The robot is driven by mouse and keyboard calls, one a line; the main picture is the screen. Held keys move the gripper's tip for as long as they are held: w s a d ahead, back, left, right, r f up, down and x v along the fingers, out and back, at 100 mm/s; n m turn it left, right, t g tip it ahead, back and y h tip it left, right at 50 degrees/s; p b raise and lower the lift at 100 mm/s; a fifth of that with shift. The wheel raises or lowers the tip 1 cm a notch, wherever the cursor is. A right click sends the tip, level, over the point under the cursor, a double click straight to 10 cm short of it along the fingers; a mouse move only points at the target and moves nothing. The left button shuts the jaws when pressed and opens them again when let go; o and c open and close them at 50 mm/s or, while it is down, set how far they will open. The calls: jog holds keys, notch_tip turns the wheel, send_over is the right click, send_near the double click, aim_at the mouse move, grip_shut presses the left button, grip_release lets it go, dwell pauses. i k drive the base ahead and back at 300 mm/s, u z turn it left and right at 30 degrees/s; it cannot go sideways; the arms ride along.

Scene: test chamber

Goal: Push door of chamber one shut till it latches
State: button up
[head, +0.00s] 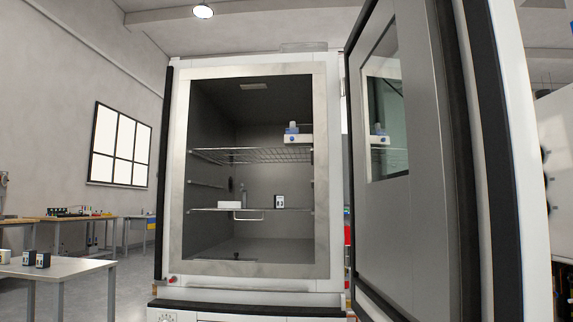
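The chamber (179,230) stands in front of me with its front opening uncovered. Its door (425,225) stands wide open on the right, hinged at the chamber's right side and swung toward me. The door has a window and a dark seal along its edge. Inside, an upper wire shelf (240,156) holds a white and blue item (297,136) at its right. No chamber number is readable. My gripper is not in view.
A table (75,268) with small dark blocks (35,259) stands at the near left. Workbenches (70,219) line the left wall behind it. The floor (130,290) between the table and the chamber looks clear.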

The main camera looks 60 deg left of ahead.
aim_at(449, 217)
jog(key=u, duration=2.05)
jog(key=k, duration=0.45)
jog(key=u, duration=0.2)
jog(key=i, duration=0.35)
